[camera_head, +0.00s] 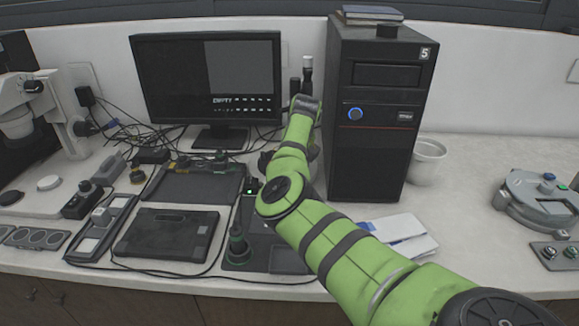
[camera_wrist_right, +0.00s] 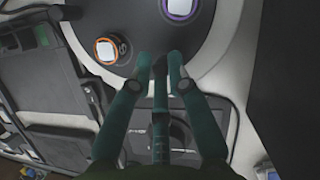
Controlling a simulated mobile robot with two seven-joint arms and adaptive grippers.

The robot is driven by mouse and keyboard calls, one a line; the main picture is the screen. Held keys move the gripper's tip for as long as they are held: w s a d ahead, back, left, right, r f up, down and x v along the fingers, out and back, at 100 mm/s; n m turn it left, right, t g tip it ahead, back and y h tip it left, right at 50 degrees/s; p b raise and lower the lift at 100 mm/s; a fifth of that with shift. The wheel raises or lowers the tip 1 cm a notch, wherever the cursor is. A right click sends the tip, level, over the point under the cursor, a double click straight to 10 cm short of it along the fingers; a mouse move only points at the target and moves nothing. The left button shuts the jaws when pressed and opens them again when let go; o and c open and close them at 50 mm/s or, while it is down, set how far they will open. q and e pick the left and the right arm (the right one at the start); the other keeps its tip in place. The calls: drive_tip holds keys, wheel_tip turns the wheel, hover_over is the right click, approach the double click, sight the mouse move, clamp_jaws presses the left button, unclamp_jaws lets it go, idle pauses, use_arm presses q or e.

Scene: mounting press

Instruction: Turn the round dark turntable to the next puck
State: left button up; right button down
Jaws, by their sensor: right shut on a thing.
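The round dark turntable (camera_wrist_right: 135,22) fills the top of the right wrist view, with a pale rim around it. On it sit a white puck with an orange ring (camera_wrist_right: 105,49) and, at the top edge, a puck with a purple ring (camera_wrist_right: 180,7). My right gripper (camera_wrist_right: 160,63) is at the turntable's near edge, its two teal fingers shut on a slim dark peg between them. The peg's base is hard to make out. In the head view my green right arm hides the turntable and the gripper. My left gripper is not in view.
A black computer tower (camera_head: 371,110) stands close right of my right arm, with a monitor (camera_head: 208,80) behind left. A dark tablet (camera_head: 167,234) and cables lie on the left. Papers (camera_head: 400,231) lie right of the arm. The counter between papers and grey device (camera_head: 541,199) is clear.

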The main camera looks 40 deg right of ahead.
drive_tip(key=shift+w+d+r+n, duration=0.1)
drive_tip(key=shift+d+r+n, duration=0.2)
drive_tip(key=shift+r, duration=0.05)
idle(0.4)
drive_tip(key=c, duration=1.4)
unclamp_jaws()
drive_tip(key=shift+o, duration=0.8)
drive_tip(key=shift+a+f, duration=0.1)
drive_tip(key=shift+f, duration=0.1)
drive_tip(key=v, duration=1.2)
